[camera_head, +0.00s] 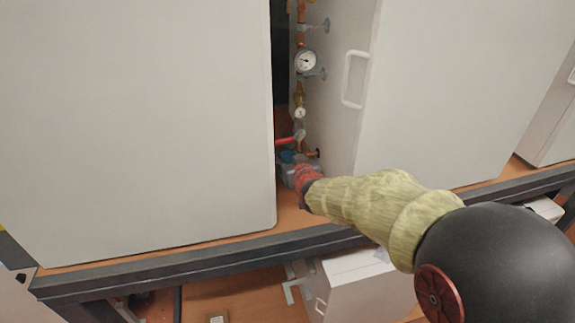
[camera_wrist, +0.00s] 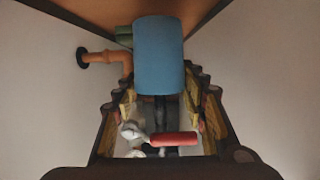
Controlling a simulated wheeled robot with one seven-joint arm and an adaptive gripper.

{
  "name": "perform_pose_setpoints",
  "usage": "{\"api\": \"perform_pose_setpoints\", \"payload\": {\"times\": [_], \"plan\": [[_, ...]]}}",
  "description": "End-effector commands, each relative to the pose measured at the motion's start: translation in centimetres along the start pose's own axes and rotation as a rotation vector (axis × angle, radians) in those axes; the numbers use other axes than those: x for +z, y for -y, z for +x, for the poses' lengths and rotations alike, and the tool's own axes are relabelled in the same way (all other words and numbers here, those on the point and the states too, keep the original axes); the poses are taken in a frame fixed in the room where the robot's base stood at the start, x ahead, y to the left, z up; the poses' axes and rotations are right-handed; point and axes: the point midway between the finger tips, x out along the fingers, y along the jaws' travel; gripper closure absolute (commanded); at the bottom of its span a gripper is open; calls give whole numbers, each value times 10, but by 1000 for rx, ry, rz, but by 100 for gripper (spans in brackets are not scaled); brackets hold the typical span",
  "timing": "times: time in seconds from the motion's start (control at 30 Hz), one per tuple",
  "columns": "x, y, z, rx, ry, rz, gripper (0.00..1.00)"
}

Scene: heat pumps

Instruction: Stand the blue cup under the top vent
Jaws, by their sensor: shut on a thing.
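My gripper (camera_head: 308,182) reaches into the narrow gap between two large pale cabinets. In the wrist view its toothed fingers (camera_wrist: 160,85) are shut on a blue cup (camera_wrist: 158,52), whose plain round side faces the camera. Only a small blue patch (camera_head: 287,156) shows in the head view, just beyond the gripper beside the pipework. A red-handled valve (camera_wrist: 174,138) shows between the fingers, past the cup. I cannot pick out the top vent with certainty.
Copper pipework with a gauge (camera_head: 306,61) runs up the gap. A pipe elbow (camera_wrist: 103,57) lies close beside the cup. The left cabinet (camera_head: 135,120) and right cabinet (camera_head: 455,95) wall in the gap. A dark bench rail (camera_head: 190,267) runs along the front.

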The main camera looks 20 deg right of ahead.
Motion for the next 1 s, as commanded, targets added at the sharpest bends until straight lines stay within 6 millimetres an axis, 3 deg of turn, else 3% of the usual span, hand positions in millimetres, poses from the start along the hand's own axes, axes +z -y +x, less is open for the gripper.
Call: {"api": "perform_pose_setpoints", "payload": {"times": [0.07, 0.2, 0.3, 0.7, 0.73, 1.0], "plan": [[-1, 0, 8, 0, 2, 0, 81], [24, 0, 13, 0, 5, 0, 81], [32, 0, 15, 0, 2, 0, 81], [36, 0, 16, 0, 0, 0, 81], [36, 0, 16, 0, 1, 0, 57], [35, 0, 16, 0, 1, 0, 42]]}}
